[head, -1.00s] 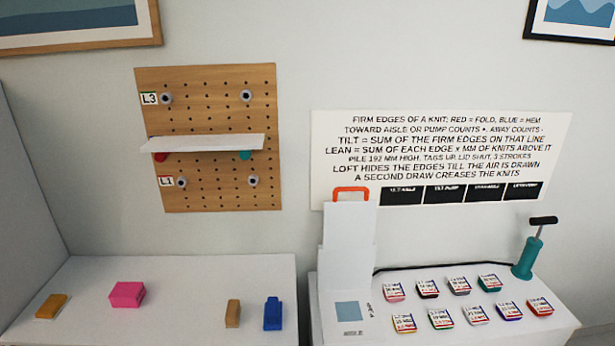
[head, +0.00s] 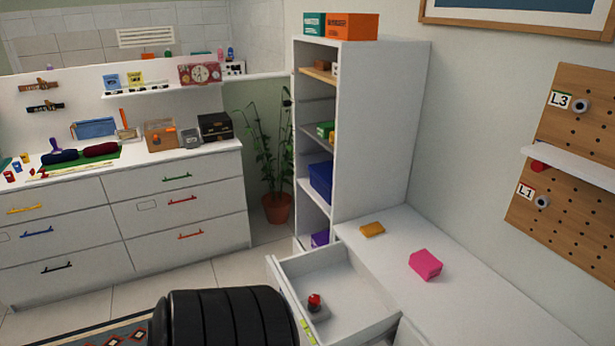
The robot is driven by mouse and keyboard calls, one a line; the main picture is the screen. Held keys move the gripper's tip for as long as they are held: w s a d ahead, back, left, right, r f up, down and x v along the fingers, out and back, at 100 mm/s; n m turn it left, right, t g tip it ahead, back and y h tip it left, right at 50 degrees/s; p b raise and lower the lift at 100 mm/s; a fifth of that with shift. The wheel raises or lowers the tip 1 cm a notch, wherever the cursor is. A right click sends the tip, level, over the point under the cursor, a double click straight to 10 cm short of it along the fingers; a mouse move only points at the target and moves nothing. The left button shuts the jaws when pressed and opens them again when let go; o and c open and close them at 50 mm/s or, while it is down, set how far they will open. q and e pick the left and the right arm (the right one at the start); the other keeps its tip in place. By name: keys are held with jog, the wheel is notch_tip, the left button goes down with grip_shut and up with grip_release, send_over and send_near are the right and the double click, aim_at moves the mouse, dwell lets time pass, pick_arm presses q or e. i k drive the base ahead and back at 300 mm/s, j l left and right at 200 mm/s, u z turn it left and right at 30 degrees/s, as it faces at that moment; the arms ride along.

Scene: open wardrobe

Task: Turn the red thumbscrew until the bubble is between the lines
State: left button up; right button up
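A small red part, which looks like the red thumbscrew (head: 538,165), shows under the left end of the white shelf (head: 575,165) on the wooden pegboard (head: 560,215) at the right edge of the head view. The right part of the shelf is cut off by the picture's edge. No bubble or lines can be made out. Another red-topped piece (head: 314,302) with a dark base stands inside an open drawer (head: 340,285) at bottom centre. Neither of my grippers shows.
A white bench (head: 470,300) below the pegboard carries a pink block (head: 425,265) and an orange-yellow block (head: 372,229). The open drawer juts out beside it. A tall shelf unit (head: 375,130) stands behind. A cluttered drawer counter (head: 190,160) is at left.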

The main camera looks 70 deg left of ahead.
aim_at(314, 300)
jog(key=i+l+u, duration=0.1)
jog(key=u, duration=0.35)
jog(key=i+l+u, duration=0.25)
jog(key=u, duration=1.9)
